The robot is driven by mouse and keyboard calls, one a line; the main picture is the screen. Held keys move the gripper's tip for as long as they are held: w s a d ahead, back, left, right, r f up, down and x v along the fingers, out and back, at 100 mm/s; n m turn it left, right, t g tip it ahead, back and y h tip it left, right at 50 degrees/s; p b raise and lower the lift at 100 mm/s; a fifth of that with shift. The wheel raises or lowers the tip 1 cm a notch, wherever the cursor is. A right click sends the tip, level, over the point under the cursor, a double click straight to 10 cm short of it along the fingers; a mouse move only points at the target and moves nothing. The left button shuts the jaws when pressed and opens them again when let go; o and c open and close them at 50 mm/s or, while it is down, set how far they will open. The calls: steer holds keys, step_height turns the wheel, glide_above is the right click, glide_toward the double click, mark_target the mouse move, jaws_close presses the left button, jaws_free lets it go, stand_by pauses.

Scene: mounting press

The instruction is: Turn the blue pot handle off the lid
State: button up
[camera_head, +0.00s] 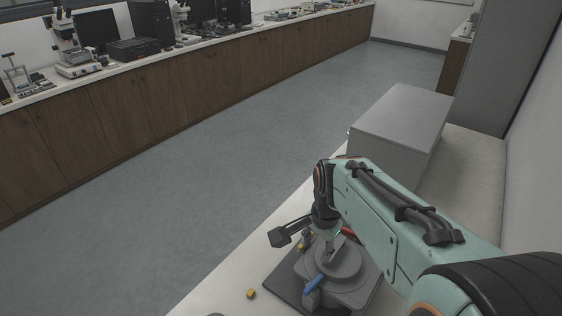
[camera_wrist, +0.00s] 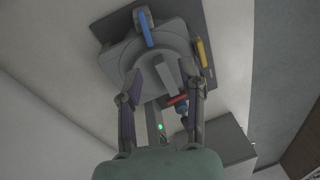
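The grey mounting press (camera_head: 345,287) stands on the bench below my gripper, with a round grey lid (camera_head: 350,266) on top. The blue handle (camera_head: 314,284) sticks out at the lid's near left side in the head view. In the wrist view the blue handle (camera_wrist: 146,28) is at the top edge, beyond my fingertips. My gripper (camera_wrist: 163,74) is open over the lid (camera_wrist: 180,45). Its fingers stand apart either side of a grey bar (camera_wrist: 168,76) on the lid; contact cannot be told. No finger is on the blue handle.
A yellow handle (camera_wrist: 203,53) and a red handle (camera_wrist: 177,99) are at the press's side. A small yellow piece (camera_head: 251,294) lies on the white bench left of the press. A large grey box (camera_head: 400,120) stands behind my arm.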

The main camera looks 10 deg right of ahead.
mark_target(314, 282)
steer(key=f, duration=0.4)
steer(key=f+g, duration=0.1)
steer(key=f, duration=0.4)
steer(key=f+g, duration=0.1)
steer(key=f, duration=0.3)
steer(key=shift+w+d+f, duration=0.15)
steer(key=shift+w+d, duration=0.05)
steer(key=shift+d, duration=0.2)
jaws_close()
